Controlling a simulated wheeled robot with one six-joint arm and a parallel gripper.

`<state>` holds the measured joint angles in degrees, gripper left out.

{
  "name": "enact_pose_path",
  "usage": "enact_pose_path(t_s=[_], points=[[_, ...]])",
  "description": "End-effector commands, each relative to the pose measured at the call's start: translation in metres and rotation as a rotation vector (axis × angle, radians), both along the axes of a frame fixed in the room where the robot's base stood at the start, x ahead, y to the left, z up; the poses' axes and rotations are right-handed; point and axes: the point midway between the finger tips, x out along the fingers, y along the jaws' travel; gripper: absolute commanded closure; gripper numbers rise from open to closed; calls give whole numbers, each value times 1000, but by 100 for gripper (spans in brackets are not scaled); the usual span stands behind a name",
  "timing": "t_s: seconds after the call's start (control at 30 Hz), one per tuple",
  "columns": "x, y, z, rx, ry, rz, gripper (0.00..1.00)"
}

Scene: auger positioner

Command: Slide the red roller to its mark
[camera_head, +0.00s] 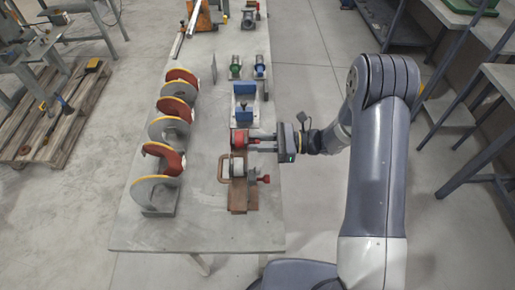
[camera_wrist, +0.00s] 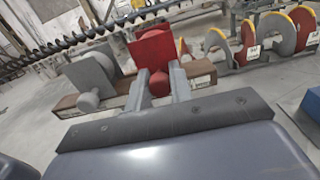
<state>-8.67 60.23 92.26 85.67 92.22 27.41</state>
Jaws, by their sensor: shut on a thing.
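The red roller (camera_head: 239,139) sits near the right side of the grey bench, at the tips of my gripper (camera_head: 256,140). In the wrist view the red roller (camera_wrist: 152,49) is a red block with a round red knob (camera_wrist: 158,84) in front. My gripper (camera_wrist: 160,92) is shut on that knob, one grey finger on each side. I cannot make out the mark in either view.
A wooden stand with a light roller (camera_head: 238,170) is just nearer than my gripper. Curved red and grey auger flights (camera_head: 170,125) line the bench's left. A blue and white fixture (camera_head: 244,100) is just beyond. The bench's near end (camera_head: 215,235) is clear.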

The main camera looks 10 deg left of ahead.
Motion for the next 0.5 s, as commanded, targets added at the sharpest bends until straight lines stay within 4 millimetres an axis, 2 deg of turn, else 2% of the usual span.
enact_pose_path(t_s=[0.1,0.33,0.37,0.43,0.5], points=[[6,1,0,1,-2,-1,100],[6,1,0,1,0,-1,100],[6,1,0,1,0,-1,76],[6,1,0,1,0,-1,72],[6,1,0,1,0,-1,72]])
